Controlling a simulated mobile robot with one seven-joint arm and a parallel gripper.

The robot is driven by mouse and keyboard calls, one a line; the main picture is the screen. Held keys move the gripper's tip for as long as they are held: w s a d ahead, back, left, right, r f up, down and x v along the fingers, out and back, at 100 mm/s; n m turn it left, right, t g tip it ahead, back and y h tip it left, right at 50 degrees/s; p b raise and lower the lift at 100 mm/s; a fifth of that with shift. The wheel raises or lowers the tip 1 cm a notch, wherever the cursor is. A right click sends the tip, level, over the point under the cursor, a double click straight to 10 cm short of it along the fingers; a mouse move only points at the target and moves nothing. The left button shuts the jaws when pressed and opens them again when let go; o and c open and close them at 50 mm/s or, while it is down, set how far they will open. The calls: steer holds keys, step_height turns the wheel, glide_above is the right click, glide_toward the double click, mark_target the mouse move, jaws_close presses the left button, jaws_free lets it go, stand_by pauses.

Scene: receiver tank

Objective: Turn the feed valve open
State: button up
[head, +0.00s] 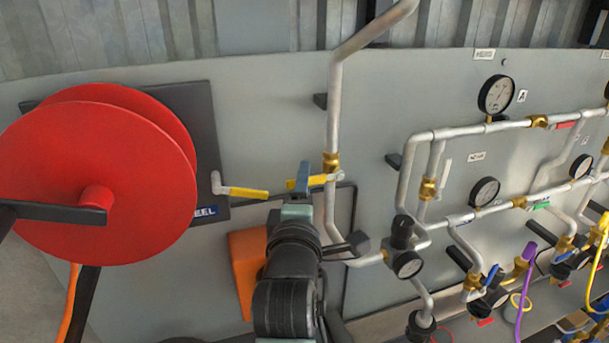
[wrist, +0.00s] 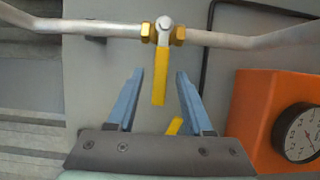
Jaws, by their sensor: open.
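A valve with brass fittings (head: 331,162) sits on the vertical grey pipe left of the gauges. Its yellow lever (head: 318,180) sticks out to the left, across the pipe. In the wrist view the lever (wrist: 158,80) points from the valve toward my gripper, at right angles to the pipe. My gripper (head: 303,178) is open, with blue fingers on either side of the lever's end. The wrist view shows gaps between the lever and both fingers (wrist: 158,88). In the head view my gripper hides part of the lever. I see no label naming this valve.
A second yellow handle (head: 243,192) on a grey stub is close left of my gripper, beside the large red reel (head: 100,170). An orange box (head: 243,262) with a dial is below. Pipes, gauges (head: 496,94) and hoses crowd the right.

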steer(key=shift+w, duration=0.7)
steer(key=shift+c, duration=0.2)
jaws_close()
stand_by(0.9)
